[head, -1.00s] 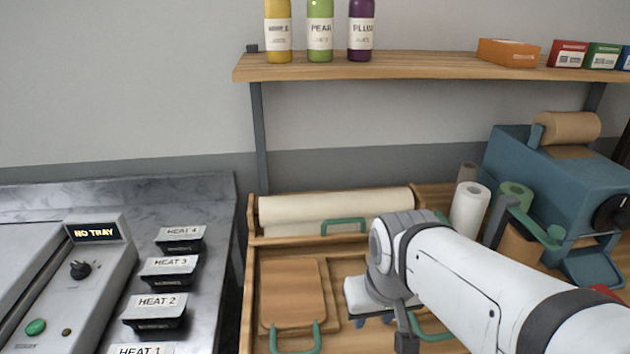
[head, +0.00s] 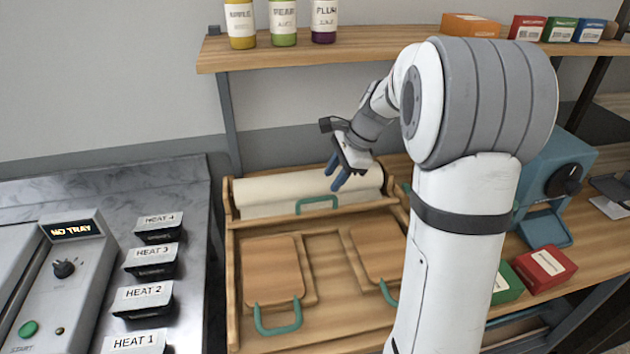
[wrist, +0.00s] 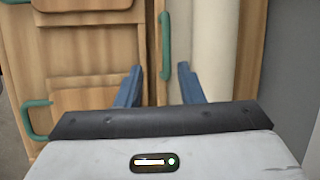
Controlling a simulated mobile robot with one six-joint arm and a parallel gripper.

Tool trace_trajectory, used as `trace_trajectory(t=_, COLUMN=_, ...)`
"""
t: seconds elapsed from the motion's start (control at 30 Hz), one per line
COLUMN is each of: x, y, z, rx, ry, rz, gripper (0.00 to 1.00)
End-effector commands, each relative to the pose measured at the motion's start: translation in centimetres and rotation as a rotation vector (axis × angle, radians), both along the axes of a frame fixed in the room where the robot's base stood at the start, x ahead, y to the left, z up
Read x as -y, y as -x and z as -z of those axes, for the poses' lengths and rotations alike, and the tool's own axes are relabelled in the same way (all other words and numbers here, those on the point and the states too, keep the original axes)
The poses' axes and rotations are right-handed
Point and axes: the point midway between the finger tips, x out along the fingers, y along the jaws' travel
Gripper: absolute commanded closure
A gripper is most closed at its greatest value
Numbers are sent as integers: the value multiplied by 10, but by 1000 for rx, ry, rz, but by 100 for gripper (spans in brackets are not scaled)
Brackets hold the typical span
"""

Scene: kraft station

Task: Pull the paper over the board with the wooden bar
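The cream paper roll (head: 275,187) lies at the back of the wooden board unit (head: 325,285). The wooden bar (head: 270,212), with a green handle (head: 318,205), runs along the front of the roll. My gripper (head: 335,174) is open and empty, its blue fingers above the roll, to the right of the handle's middle. In the wrist view the two fingers (wrist: 159,80) stand apart, and the green handle (wrist: 165,45) shows ahead between their lines. The paper (wrist: 212,45) lies to its right. The fingers do not visibly touch the handle.
Two wooden lids (head: 270,268) with green handles sit in the board. A shelf (head: 330,58) with bottles and boxes hangs above. A blue machine (head: 545,190) and green and red boxes (head: 545,267) stand at right. Heat trays (head: 150,260) are at left.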

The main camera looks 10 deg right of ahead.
Motion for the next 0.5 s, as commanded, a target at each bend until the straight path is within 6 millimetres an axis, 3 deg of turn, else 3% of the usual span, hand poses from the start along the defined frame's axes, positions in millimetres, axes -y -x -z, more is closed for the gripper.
trace_trajectory(t=0.17, x=2, y=-12, z=7, rx=-21, ry=-30, rz=59, gripper=66)
trace_trajectory(t=0.5, x=-19, y=-21, z=53, rx=-22, ry=-29, rz=57, gripper=66)
